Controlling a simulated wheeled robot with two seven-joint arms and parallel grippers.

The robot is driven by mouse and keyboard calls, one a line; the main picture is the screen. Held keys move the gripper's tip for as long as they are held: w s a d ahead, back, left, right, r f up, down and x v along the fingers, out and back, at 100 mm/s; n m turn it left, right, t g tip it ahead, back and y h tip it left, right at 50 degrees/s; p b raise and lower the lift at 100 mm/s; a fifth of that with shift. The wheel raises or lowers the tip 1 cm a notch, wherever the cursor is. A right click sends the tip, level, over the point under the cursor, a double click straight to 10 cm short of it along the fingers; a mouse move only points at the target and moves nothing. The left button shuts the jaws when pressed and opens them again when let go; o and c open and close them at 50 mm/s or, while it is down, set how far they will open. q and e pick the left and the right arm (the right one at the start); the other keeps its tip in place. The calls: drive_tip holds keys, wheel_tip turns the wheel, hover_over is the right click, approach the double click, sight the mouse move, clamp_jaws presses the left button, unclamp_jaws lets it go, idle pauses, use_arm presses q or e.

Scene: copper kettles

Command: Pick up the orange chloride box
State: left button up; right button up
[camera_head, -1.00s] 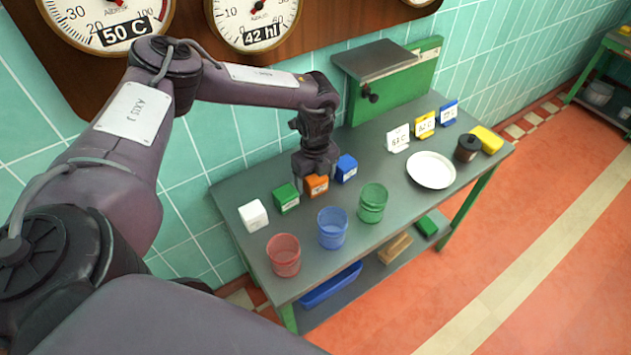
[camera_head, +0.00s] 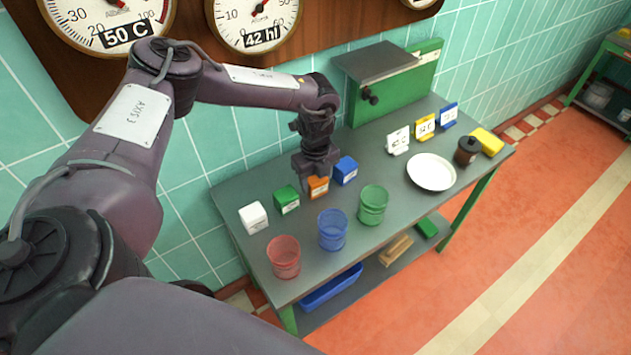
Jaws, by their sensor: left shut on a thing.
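The orange chloride box (camera_head: 318,187) is a small box with a white label. It stands in a row on the grey table (camera_head: 400,230), between a green box (camera_head: 286,199) and a blue box (camera_head: 345,169). My left gripper (camera_head: 316,174) points down over the orange box and is shut on it, covering its upper part. I cannot tell whether the box touches the table. My right gripper is not in view.
A white box (camera_head: 253,217) ends the row at left. Red (camera_head: 284,257), blue (camera_head: 333,230) and green (camera_head: 373,205) cups stand in front. A white plate (camera_head: 432,172), dark jar (camera_head: 467,150), yellow object (camera_head: 488,141) and label cards (camera_head: 398,141) are at right.

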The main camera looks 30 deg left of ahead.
use_arm(q)
wheel_tip(320, 180, up, 13)
wheel_tip(320, 180, up, 7)
drive_tip(key=p, duration=0.1)
hover_over(316, 177)
drive_tip(key=shift+f, duration=0.1)
